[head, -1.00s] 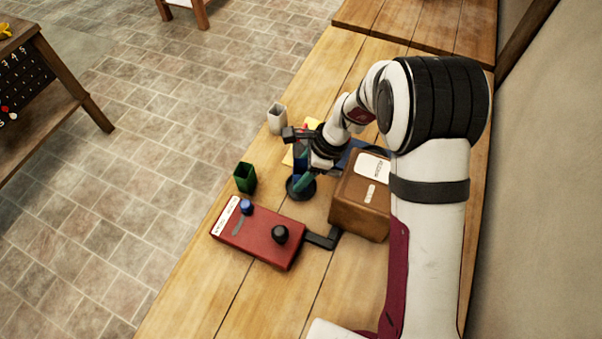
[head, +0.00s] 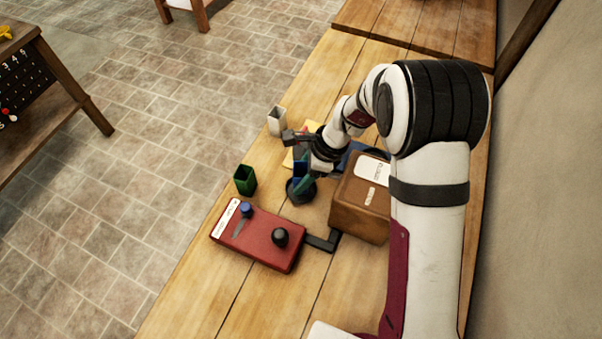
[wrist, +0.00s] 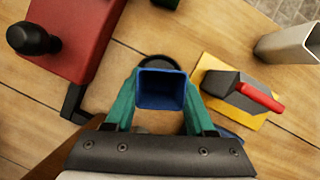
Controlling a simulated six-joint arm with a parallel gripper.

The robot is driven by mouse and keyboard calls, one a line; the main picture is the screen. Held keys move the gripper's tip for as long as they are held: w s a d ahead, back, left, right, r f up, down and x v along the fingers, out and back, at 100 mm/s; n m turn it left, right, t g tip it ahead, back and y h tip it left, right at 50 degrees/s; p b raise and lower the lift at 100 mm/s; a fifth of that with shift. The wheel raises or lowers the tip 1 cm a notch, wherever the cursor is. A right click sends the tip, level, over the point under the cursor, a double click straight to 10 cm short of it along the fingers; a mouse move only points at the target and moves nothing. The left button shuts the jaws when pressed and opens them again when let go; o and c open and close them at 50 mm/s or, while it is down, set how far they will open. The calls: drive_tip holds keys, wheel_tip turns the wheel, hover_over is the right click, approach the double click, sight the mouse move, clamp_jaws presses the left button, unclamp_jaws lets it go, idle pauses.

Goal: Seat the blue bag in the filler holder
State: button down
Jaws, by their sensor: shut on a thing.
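The blue bag (head: 298,172) is a small open-topped square bag, upright between the teal fingers of my gripper (head: 304,183). In the wrist view my gripper (wrist: 160,102) is shut on the blue bag (wrist: 160,90), one finger on each side. The filler holder (head: 300,195) looks like a dark round piece on the bench, directly under the bag in the head view. Its dark rim (wrist: 158,60) shows just beyond the bag in the wrist view. The bag hides much of the holder, so I cannot tell whether its bottom is inside or just above it.
A red box (head: 262,243) with a black knob and a blue knob stands in front. A brown box (head: 358,205) is close on the right. A green bag (head: 245,180) and a white bag (head: 277,121) stand left. A grey tool with a red handle (wrist: 258,96) lies on a yellow sheet (wrist: 215,72).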

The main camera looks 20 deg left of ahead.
drive_tip(key=shift+f, duration=0.65)
drive_tip(key=shift+r, duration=0.2)
drive_tip(key=shift+r, duration=0.6)
drive_tip(key=shift+f, duration=0.75)
idle(0.5)
drive_tip(key=c, duration=0.5)
unclamp_jaws()
drive_tip(key=v, duration=1.1)
